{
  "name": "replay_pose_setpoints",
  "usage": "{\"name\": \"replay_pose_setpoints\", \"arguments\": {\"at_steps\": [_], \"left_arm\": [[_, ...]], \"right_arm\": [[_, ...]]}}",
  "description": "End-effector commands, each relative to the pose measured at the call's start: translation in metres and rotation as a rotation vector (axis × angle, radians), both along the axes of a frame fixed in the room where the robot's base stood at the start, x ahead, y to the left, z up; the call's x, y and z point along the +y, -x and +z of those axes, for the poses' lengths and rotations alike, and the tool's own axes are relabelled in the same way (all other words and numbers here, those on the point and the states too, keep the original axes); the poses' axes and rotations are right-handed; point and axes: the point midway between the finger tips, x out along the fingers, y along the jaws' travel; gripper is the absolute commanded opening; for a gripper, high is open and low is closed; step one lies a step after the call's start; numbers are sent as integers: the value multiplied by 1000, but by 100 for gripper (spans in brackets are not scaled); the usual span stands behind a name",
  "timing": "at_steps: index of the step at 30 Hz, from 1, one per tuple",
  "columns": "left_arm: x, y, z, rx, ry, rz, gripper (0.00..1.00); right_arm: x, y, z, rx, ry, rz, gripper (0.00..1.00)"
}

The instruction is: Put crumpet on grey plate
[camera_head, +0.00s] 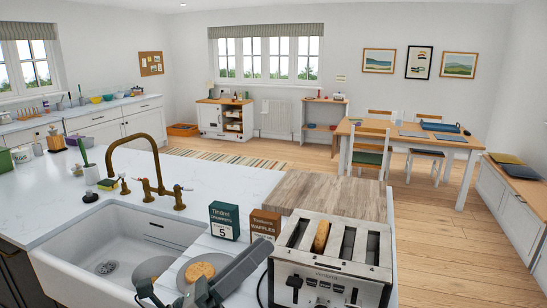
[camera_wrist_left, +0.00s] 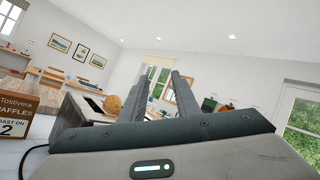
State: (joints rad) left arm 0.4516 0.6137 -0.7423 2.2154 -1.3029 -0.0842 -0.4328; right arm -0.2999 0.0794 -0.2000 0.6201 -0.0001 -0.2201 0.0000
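A toaster (camera_head: 330,262) stands at the counter's front right. A browned bread piece (camera_head: 321,236) stands in one of its slots; it shows as a rounded golden piece in the left wrist view (camera_wrist_left: 112,105). My left gripper (camera_head: 262,250) is between the plates and toaster, in front of the plates' right side. In the wrist view its fingers (camera_wrist_left: 164,78) are apart and nothing shows between them.
A green crumpet box (camera_head: 224,220) and a brown waffle box (camera_head: 265,224) stand behind the gripper. A wooden board (camera_head: 335,193) lies behind the toaster. The sink (camera_head: 110,250) with a brass tap (camera_head: 150,175) is at left. White counter is clear behind the boxes.

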Motion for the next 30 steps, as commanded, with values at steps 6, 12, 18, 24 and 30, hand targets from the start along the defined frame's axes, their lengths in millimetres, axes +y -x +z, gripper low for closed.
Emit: {"name": "replay_pose_setpoints", "arguments": {"at_steps": [6,12,18,24,30], "left_arm": [[70,-23,-29,421,512,130,29],[140,-26,-115,817,934,309,29],[187,12,-227,1179,1280,527,29],[206,87,-327,1494,1552,765,29],[206,167,-389,1730,1731,979,29]], "right_arm": [[0,0,0,0,0,0,31],[0,0,0,0,0,0,31],[0,0,0,0,0,0,31],[0,0,0,0,0,0,31],[0,0,0,0,0,0,31]]}}
